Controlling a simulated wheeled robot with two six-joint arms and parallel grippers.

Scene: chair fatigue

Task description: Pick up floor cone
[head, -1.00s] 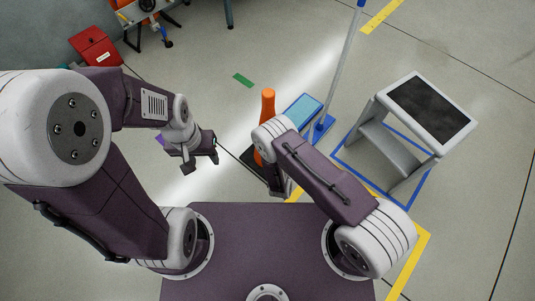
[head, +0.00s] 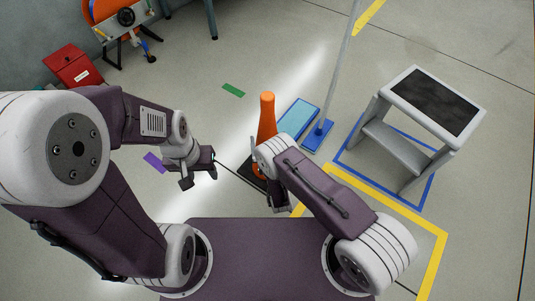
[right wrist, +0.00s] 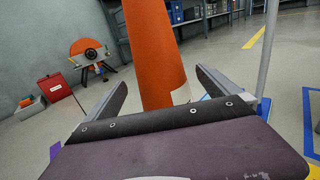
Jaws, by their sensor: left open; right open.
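The orange floor cone (head: 267,115) stands upright on a dark base, in front of my right arm. My right wrist hides part of its lower body in the head view. In the right wrist view, the cone (right wrist: 155,45) rises between the two fingers of my right gripper (right wrist: 161,77), which is open. I cannot tell whether either finger touches it. A pale band shows low on the cone's right side. My left gripper (head: 200,168) is open and empty, to the left of the cone and apart from it.
A grey step stool (head: 430,103) stands to the right inside blue floor tape. A blue-based pole (head: 318,136) and a light blue panel (head: 298,118) are just right of the cone. A red box (head: 72,66) is at far left.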

